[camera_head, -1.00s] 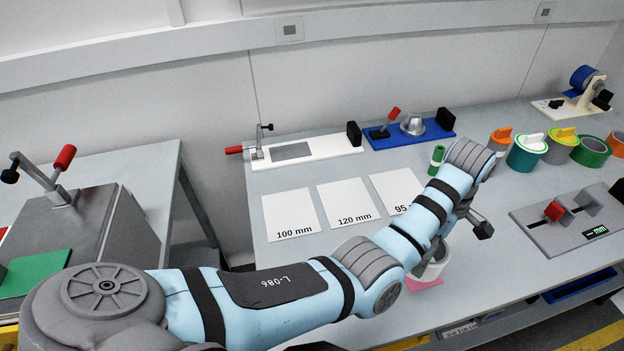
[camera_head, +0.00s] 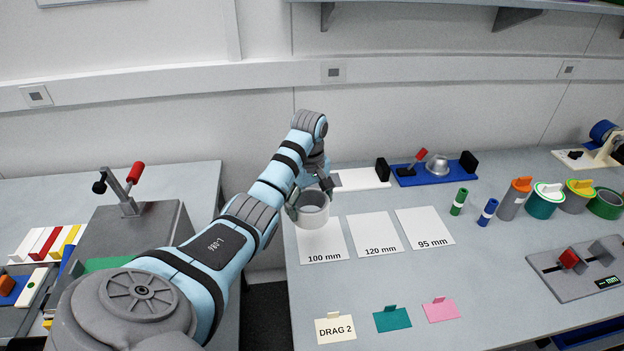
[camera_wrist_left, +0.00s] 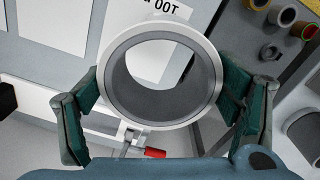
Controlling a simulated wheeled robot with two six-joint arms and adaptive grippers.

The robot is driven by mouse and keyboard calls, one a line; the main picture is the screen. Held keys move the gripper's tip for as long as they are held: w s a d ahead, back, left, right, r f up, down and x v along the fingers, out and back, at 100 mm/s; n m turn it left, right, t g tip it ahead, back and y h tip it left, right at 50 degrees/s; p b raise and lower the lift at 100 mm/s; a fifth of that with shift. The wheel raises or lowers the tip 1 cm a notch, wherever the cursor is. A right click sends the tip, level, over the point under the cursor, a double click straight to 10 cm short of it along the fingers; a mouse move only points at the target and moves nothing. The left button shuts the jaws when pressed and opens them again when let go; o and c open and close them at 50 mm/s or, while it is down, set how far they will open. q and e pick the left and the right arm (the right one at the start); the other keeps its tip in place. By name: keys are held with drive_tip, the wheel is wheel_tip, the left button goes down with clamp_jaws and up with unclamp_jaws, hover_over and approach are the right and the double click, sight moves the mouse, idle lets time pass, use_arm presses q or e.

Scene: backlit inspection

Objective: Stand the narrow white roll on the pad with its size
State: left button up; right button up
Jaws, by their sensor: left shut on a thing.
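My left gripper (camera_head: 308,196) is shut on a white roll (camera_head: 313,216), its fingers on opposite sides of it. In the left wrist view the roll (camera_wrist_left: 116,75) shows as a ring between the two dark green fingers, its opening facing the camera. In the head view the roll overlaps the back part of the 100 mm pad (camera_head: 322,250). It appears to be held above the pad; the gap is hard to judge. The 120 mm pad (camera_head: 376,235) and 95 mm pad (camera_head: 424,228) lie bare to the right. My right gripper is not in view.
A white fixture (camera_head: 360,179) and a blue fixture (camera_head: 436,172) stand behind the pads. Cream (camera_head: 335,328), teal (camera_head: 392,319) and pink (camera_head: 441,310) cards lie in front. Several coloured rolls and a grey gauge (camera_head: 580,270) are at right.

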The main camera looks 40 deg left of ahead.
use_arm(q)
wheel_tip(320, 180, down, 12)
drive_tip(key=shift+w+f+b, duration=0.15)
drive_tip(key=shift+b, duration=1.05)
drive_tip(key=shift+w+f, duration=0.1)
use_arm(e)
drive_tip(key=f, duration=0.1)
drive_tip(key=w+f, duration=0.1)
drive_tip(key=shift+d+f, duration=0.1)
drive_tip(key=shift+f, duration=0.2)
use_arm(q)
drive_tip(key=shift+f, duration=0.1)
drive_tip(key=o, duration=1.3)
drive_tip(key=shift+o, duration=0.2)
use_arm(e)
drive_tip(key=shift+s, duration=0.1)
use_arm(q)
wheel_tip(320, 180, up, 12)
drive_tip(key=p, duration=0.3)
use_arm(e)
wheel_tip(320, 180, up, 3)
